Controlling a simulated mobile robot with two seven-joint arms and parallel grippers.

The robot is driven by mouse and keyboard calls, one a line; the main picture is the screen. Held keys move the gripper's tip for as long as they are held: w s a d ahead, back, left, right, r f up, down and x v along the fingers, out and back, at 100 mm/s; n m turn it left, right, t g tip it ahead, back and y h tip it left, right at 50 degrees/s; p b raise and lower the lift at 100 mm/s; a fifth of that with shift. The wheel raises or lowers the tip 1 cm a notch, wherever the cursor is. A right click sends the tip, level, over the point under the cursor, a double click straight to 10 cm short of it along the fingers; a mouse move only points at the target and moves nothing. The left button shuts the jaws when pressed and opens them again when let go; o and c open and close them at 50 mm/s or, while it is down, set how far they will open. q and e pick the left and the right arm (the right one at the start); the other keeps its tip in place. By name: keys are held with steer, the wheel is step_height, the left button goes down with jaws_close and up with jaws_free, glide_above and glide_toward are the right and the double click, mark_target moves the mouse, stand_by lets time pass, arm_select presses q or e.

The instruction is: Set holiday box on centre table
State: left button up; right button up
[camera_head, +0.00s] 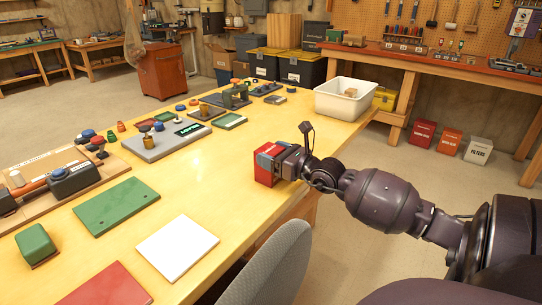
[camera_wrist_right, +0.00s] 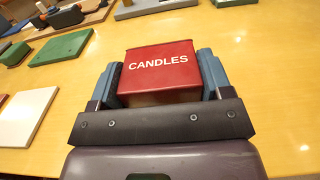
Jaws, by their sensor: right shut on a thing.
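A red box (camera_head: 264,170) with the white word CANDLES is held at the right edge of the long wooden table (camera_head: 215,235). The label shows in the right wrist view, where the red box (camera_wrist_right: 160,75) sits between two blue fingers. My right gripper (camera_head: 277,157) is shut on this box, one finger on each side. I cannot tell whether the box's underside touches the tabletop. No box with a holiday label can be read. My left gripper is not in view.
Near the box, the yellow tabletop is clear. A white tile (camera_head: 177,247), a green plate (camera_head: 116,205) and a grey board (camera_head: 165,137) lie to the left. A white bin (camera_head: 343,98) stands at the far end. A grey chair (camera_head: 270,265) stands against the near side.

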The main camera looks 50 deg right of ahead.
steer(key=shift+r, duration=0.15)
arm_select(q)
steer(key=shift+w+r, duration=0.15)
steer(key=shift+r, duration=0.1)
arm_select(e)
steer(key=o, duration=0.6)
steer(key=shift+f, duration=0.2)
steer(key=shift+c, duration=0.2)
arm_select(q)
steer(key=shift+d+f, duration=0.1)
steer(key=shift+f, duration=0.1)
arm_select(e)
steer(key=o, duration=0.4)
steer(key=shift+o, duration=0.2)
steer(key=shift+r, duration=0.1)
steer(key=shift+r, duration=0.15)
steer(key=shift+s, duration=0.3)
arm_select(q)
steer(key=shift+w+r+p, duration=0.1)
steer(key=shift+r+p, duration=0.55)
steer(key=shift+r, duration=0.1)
arm_select(e)
steer(key=s+d, duration=0.1)
steer(key=s, duration=1)
steer(key=shift+s, duration=0.25)
